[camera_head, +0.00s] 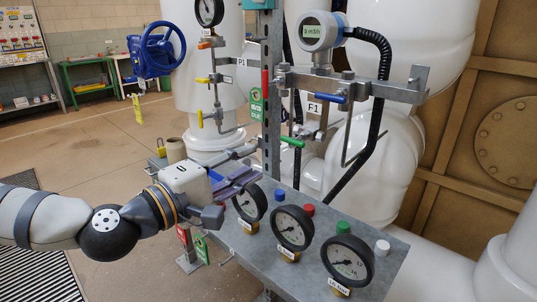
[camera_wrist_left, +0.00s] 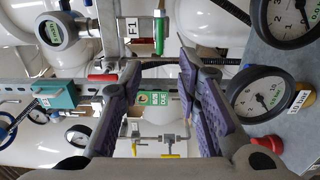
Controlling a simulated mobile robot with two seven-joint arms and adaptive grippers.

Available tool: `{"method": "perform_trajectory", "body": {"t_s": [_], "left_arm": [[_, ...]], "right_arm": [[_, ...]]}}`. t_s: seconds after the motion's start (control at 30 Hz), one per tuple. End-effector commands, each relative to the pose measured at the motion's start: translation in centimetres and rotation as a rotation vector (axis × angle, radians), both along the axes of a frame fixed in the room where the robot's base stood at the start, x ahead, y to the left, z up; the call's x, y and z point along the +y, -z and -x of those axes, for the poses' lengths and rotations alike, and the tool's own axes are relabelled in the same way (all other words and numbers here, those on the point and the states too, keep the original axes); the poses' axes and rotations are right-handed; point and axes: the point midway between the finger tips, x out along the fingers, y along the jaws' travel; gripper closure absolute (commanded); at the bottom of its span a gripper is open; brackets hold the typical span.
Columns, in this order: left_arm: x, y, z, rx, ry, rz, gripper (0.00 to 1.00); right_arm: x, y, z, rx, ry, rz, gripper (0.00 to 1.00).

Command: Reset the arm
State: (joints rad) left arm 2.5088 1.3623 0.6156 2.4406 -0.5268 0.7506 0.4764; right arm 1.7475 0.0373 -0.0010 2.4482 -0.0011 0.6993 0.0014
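My left arm comes in from the left in the head view, and my left gripper (camera_head: 246,166) is beside the near left end of the grey gauge shelf. In the left wrist view its two purple-padded fingers (camera_wrist_left: 158,66) stand apart with nothing between them. A green-handled valve (camera_head: 291,142) is beyond the fingers; the green handle also shows in the left wrist view (camera_wrist_left: 160,36). A blue-handled valve (camera_head: 335,99) is on the bracket above. My right gripper is in neither view.
The grey shelf (camera_head: 392,275) carries several round gauges, including a near one (camera_head: 347,261), and coloured knobs. A steel post (camera_head: 271,120), pipes and a flow meter (camera_head: 320,31) stand behind. Open floor (camera_head: 90,150) lies to the left.

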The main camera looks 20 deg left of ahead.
Motion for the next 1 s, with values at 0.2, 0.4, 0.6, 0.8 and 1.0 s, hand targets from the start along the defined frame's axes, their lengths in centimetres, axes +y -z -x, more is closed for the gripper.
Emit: {"method": "perform_trajectory", "body": {"t_s": [0.2,0.4,0.6,0.8,1.0], "left_arm": [[-3.0,5.1,1.2,0.132,0.082,-0.095,0.7],[-8.4,21.0,10.8,0.539,0.36,-0.429,0.7],[-6.8,32.2,26.6,0.901,0.707,-0.828,0.7],[-1.3,35.4,37.9,1.089,1.013,-1.169,0.7],[0.4,35.6,40.2,1.121,1.097,-1.257,0.7]], "right_arm": [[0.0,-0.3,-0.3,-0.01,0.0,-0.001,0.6],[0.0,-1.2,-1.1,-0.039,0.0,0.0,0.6],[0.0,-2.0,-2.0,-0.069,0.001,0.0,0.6],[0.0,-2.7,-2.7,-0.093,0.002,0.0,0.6],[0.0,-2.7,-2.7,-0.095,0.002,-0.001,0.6]]}}
